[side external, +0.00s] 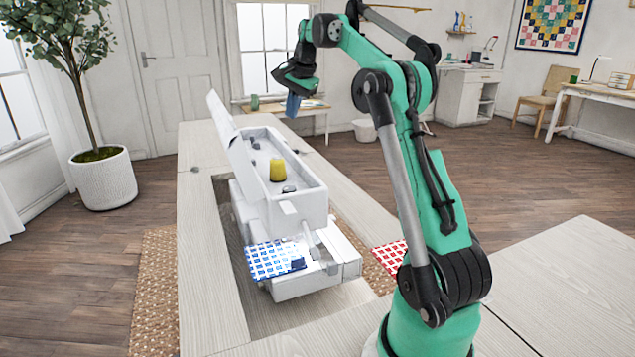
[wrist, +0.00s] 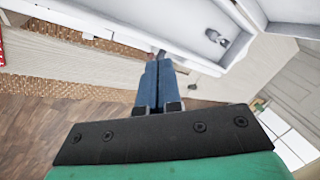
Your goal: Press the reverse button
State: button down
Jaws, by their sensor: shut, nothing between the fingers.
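The white sewing machine (side external: 285,205) sits in the cabinet opening in the side view, its top lid (side external: 232,140) raised. I cannot pick out the reverse button in either view. My gripper (side external: 292,112) has blue fingers pointing down, above and beyond the far end of the machine. In the wrist view my gripper (wrist: 157,62) has its two fingers pressed together with nothing between them. The white machine body (wrist: 180,30) lies beyond the fingertips there, with a small grey part (wrist: 215,38) in its open top. The fingertips appear apart from the machine.
A yellow spool (side external: 277,170) stands in the machine's open top. Blue patterned cloth (side external: 270,260) lies at the near end, and red patterned cloth (side external: 389,256) lies to the right. The pale cabinet top (side external: 205,280) surrounds the machine. The raised lid is an obstacle on the left.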

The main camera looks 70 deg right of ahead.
jog(key=s+d+f+m+g+y, duration=0.2)
jog(key=s+m+y, duration=0.2)
jog(key=s+m, duration=0.3)
jog(key=s, duration=0.4)
jog(key=shift+m, duration=0.4)
jog(key=shift+f, duration=0.15)
jog(key=w+a+f, duration=0.4)
jog(key=f, duration=0.5)
jog(key=shift+w+a+f, duration=0.2)
jog(key=shift+a+f, duration=0.05)
jog(key=shift+f, duration=0.05)
